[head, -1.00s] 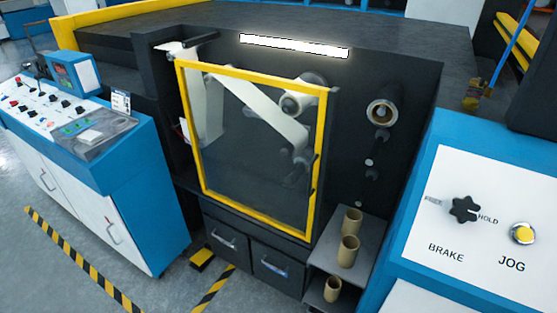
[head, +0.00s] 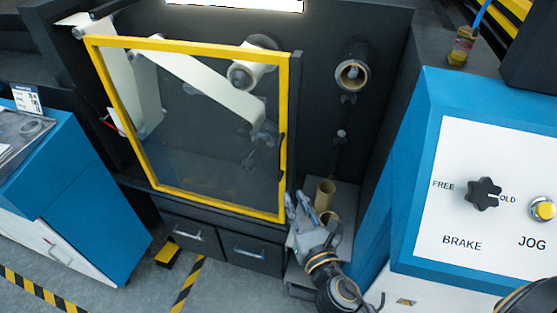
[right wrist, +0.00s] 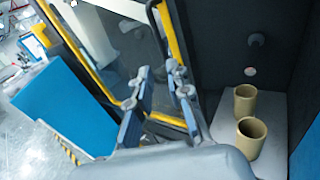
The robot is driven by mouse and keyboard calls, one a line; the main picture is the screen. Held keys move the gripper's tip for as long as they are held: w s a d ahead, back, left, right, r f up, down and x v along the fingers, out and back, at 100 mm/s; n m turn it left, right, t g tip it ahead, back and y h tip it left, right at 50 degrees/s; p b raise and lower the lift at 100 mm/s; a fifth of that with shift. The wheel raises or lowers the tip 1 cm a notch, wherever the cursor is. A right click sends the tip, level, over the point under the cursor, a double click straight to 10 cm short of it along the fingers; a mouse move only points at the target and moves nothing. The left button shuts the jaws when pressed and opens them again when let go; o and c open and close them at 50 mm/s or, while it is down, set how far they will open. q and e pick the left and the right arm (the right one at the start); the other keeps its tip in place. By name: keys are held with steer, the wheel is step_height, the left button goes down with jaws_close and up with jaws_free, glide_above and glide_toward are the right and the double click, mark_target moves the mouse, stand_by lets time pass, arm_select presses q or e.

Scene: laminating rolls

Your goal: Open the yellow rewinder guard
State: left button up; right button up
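The yellow rewinder guard (head: 286,100) is a yellow frame around a clear pane, closed over the web and rollers in the head view. A dark handle (head: 282,155) sits on the lower part of its right edge. My right gripper (head: 297,200) is open and empty, just right of the guard's lower right corner and below the handle. In the right wrist view, its two fingers (right wrist: 161,84) are apart, with the guard's yellow edge (right wrist: 172,38) beyond them. My left gripper is not in view.
Cardboard cores (head: 325,194) stand on a grey shelf right of the guard, close to my right gripper. The blue and white brake panel (head: 450,150) stands at right. A blue cabinet (head: 75,190) stands at left. Drawers (head: 252,252) lie below the guard.

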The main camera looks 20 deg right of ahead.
mark_target(279, 162)
steer(key=w+p, duration=0.1)
steer(key=w, duration=0.3)
steer(key=w+p, duration=0.1)
steer(key=w, duration=0.3)
steer(key=w+r+p, duration=0.1)
steer(key=w, duration=0.4)
steer(key=shift+d, duration=0.1)
steer(key=shift+w, duration=0.4)
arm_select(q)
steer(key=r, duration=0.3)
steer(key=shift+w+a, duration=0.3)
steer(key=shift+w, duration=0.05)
arm_select(e)
jaws_close()
